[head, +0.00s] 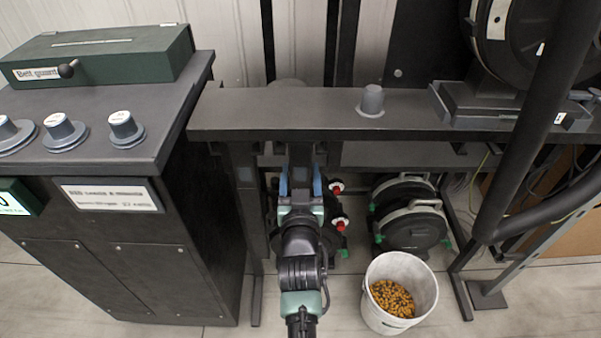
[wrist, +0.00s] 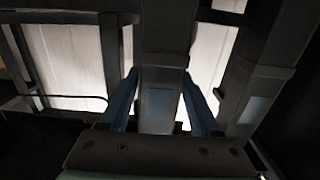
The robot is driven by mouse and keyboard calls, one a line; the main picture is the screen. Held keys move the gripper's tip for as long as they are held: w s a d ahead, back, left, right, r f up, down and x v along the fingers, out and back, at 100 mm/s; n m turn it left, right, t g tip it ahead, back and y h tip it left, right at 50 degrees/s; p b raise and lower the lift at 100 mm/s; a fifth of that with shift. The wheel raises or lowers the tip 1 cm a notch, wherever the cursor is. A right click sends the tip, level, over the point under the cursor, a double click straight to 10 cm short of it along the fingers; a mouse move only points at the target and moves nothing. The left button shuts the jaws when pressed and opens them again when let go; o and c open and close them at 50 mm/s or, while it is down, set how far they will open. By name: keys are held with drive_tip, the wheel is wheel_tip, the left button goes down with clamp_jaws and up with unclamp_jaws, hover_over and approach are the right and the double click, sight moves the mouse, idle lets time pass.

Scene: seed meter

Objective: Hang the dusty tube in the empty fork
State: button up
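My gripper (head: 301,180) is under the front edge of the grey beam, its blue fingers pointing up and away. In the wrist view the fingers (wrist: 160,95) lie on both sides of a dark grey square tube (wrist: 160,58) with a pale, dull window, and appear to press on it. The tube also shows between the fingers in the head view (head: 301,158). Its upper end is in shadow at the beam, so I cannot tell whether it sits in a fork. Another tube (head: 247,174) hangs to the left; it shows at right in the wrist view (wrist: 262,80). I cannot make out an empty fork.
The beam (head: 270,118) runs overhead with a grey knob (head: 372,99) on top. A dark cabinet (head: 110,240) stands close at left. A white bucket of yellow grains (head: 398,292) stands on the floor at right, before round black units (head: 412,228). A black pipe (head: 530,120) slants at right.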

drive_tip(key=o, duration=0.3)
drive_tip(key=shift+o, duration=0.2)
drive_tip(key=s+p, duration=0.3)
drive_tip(key=s, duration=1)
drive_tip(key=shift+r, duration=0.35)
